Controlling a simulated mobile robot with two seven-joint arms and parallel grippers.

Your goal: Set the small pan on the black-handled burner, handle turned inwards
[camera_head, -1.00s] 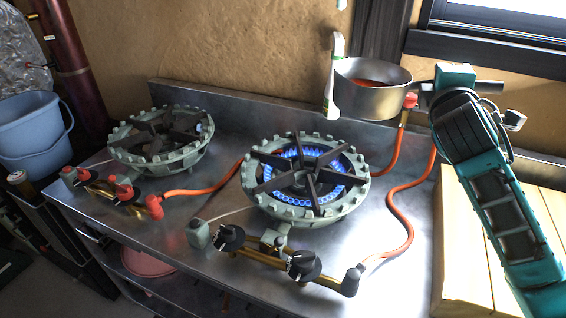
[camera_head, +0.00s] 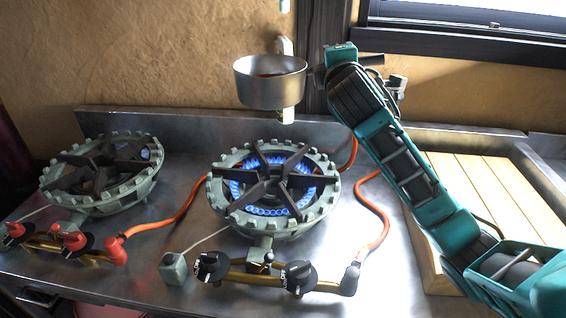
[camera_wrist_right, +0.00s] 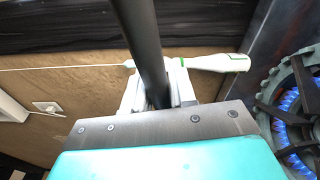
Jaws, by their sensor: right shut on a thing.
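The black-handled burner (camera_head: 272,190) has black knobs (camera_head: 298,276) in front, a blue flame and an empty grate. The pan's underside and exact height are unclear. My left gripper is not in view.
A second burner (camera_head: 103,175) with red knobs (camera_head: 75,241) stands left, unlit and empty. A white-and-green stick-like thing (camera_wrist_right: 215,63) is near the pan, partly hidden behind it in the head view. An orange hose (camera_head: 372,210) and wooden board (camera_head: 480,195) lie right.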

